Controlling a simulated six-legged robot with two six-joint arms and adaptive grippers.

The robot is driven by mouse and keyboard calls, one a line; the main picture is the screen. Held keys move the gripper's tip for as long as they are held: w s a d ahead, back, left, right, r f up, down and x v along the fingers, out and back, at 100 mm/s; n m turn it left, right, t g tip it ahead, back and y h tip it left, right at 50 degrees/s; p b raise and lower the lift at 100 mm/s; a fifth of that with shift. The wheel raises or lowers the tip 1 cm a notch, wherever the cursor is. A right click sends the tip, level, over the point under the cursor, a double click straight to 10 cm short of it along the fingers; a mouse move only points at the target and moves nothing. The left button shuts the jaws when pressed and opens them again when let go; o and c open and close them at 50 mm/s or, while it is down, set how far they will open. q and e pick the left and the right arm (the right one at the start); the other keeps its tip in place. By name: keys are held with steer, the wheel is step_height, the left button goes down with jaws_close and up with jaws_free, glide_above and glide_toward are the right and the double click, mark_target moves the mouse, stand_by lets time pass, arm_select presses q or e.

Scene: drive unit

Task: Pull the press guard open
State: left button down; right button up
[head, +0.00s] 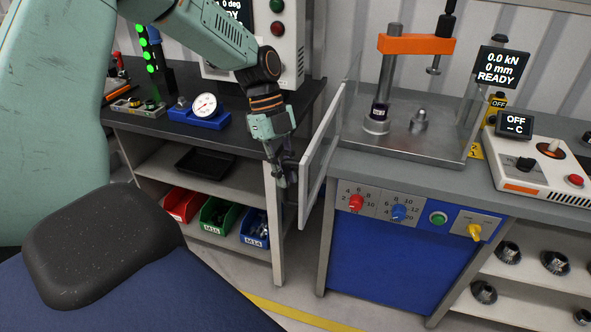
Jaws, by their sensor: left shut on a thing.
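The press guard (320,152) is a clear panel in a pale grey frame. It stands swung out from the front left corner of the press (416,45), edge toward me, and the front of the press is uncovered. My left gripper (287,172) is at the guard's outer left side, its dark fingers shut on what looks like the guard's handle. The fingers hide most of that handle. My right gripper is not in view.
The press bench (400,168) has a blue front with knobs. A control box (545,165) stands at right. A shelf bench (150,125) at left holds a dial gauge (205,106) and coloured bins (218,215). A floor gap lies between the benches.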

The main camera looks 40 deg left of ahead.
arm_select(q)
steer(key=shift+w+a+r, duration=0.2)
steer(key=shift+w+r, duration=0.05)
steer(key=c, duration=1.7)
jaws_free()
steer(key=o, duration=0.4)
steer(key=shift+s+d+f, duration=0.1)
steer(key=shift+s+d, duration=0.05)
steer(key=shift+s, duration=0.05)
steer(key=shift+c, duration=0.2)
steer(key=shift+a+r, duration=0.2)
steer(key=shift+r, duration=0.05)
steer(key=v, duration=1.1)
steer(key=shift+r, duration=0.25)
